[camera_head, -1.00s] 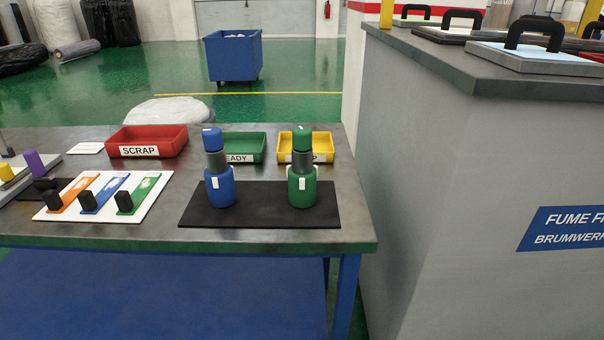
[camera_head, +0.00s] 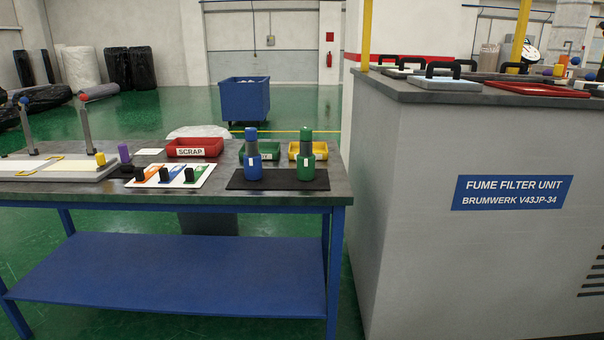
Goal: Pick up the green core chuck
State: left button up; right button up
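The green core chuck (camera_head: 306,158) stands upright on the right part of a black mat (camera_head: 276,187) on the workbench. It has a green body, a grey middle and a green top. A blue core chuck (camera_head: 252,157) of the same shape stands upright to its left, apart from it. Neither of my grippers shows in the head view.
The workbench (camera_head: 190,195) has red, green and yellow trays behind the chucks, the red one (camera_head: 194,148) marked SCRAP. A white board (camera_head: 171,176) with coloured strips lies left of the mat. A large grey fume filter unit (camera_head: 450,250) stands close on the right.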

aim_at(306, 160)
jog(key=u, duration=0.6)
jog(key=i, duration=0.75)
jog(key=u, duration=0.35)
